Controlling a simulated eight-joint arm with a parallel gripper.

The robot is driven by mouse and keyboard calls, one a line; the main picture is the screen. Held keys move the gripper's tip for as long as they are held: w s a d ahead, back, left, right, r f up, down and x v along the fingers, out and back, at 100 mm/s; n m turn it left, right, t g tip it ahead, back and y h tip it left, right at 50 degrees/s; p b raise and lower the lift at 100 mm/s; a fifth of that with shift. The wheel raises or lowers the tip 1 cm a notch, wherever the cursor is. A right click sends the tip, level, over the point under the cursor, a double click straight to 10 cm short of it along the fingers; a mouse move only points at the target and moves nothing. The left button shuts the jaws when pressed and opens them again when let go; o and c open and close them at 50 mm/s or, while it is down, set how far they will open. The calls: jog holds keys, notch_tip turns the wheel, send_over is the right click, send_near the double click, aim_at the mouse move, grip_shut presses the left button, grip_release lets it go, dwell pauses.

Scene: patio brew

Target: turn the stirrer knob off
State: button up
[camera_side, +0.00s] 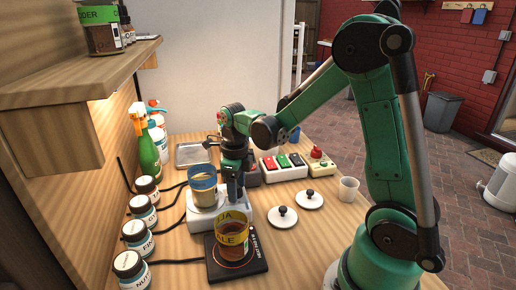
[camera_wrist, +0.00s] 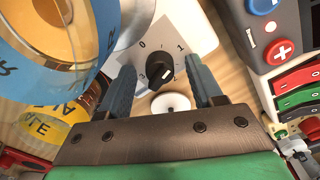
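The stirrer (camera_side: 204,217) is a white box with a blue-banded jar (camera_side: 202,188) on its top plate. Its black knob (camera_wrist: 160,68) shows in the wrist view on the white face, with printed numbers around it. A pale mark on the knob points to the lower right, away from the 0 at upper left; the exact number is hard to read. My gripper (camera_wrist: 161,88) is open, with one finger to each side of the knob and a gap to both. In the side view my gripper (camera_side: 236,188) points down beside the jar and hides the knob.
A black hot plate (camera_side: 262,266) with a yellow-banded beaker (camera_side: 232,238) stands in front of the stirrer. Two white lids (camera_side: 283,217) and a small cup (camera_side: 348,189) lie to the right. A switch box (camera_side: 283,167) stands behind. Labelled jars (camera_side: 143,213) line the left wall.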

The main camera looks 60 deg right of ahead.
grip_shut()
jog(key=shift+n, duration=0.3)
jog(key=n, duration=0.9)
jog(key=shift+n, duration=2.1)
jog(key=shift+o, duration=1)
grip_release()
